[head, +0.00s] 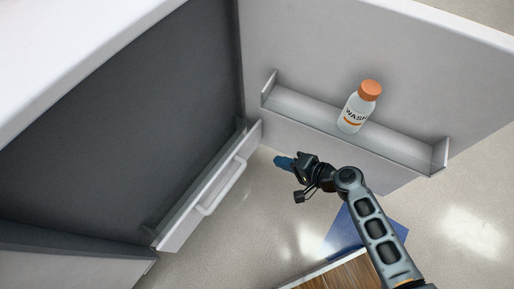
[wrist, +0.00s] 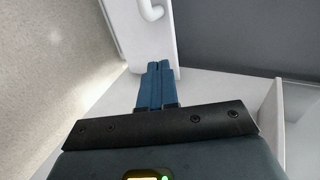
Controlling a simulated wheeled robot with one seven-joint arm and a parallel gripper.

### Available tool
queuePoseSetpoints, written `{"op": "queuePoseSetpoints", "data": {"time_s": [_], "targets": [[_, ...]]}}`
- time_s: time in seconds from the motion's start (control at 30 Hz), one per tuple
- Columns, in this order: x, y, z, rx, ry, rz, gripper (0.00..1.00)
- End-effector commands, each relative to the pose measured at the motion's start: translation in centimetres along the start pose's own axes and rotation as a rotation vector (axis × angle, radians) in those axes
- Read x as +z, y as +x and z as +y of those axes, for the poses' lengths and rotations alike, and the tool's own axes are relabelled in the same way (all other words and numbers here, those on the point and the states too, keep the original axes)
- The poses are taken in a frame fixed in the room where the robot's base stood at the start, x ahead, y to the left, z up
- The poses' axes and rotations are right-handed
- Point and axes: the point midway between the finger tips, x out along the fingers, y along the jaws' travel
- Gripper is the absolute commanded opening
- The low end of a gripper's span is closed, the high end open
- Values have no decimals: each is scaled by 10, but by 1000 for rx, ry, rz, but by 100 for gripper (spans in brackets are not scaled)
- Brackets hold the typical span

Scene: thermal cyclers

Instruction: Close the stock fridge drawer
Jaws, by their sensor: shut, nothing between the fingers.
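The fridge drawer (head: 181,222) has a pale front with a white bar handle (head: 222,187). It sits low in the dark fridge interior (head: 120,110), and its front appears to stand out a little from the cabinet. My gripper (head: 278,161) is shut and empty, to the right of the drawer front's far end in the head view. In the wrist view the shut blue fingers (wrist: 155,70) point toward the end of the drawer front (wrist: 132,35), with part of the handle (wrist: 150,8) at the top. I cannot tell whether they touch.
The open fridge door (head: 300,50) stands behind my gripper. A blue mat (head: 345,240) and a wooden surface (head: 345,275) lie below my arm. Bare floor (head: 250,235) is in front of the drawer.

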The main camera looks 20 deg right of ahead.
Motion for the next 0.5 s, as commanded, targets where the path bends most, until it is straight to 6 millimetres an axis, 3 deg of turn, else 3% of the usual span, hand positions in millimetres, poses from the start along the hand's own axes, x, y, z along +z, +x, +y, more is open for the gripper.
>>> {"op": "queuePoseSetpoints", "data": {"time_s": [0.17, 0.5], "targets": [[0, 22, 0, -2, -2, -3, 0], [0, 89, 2, 0, -2, -2, 0]]}}
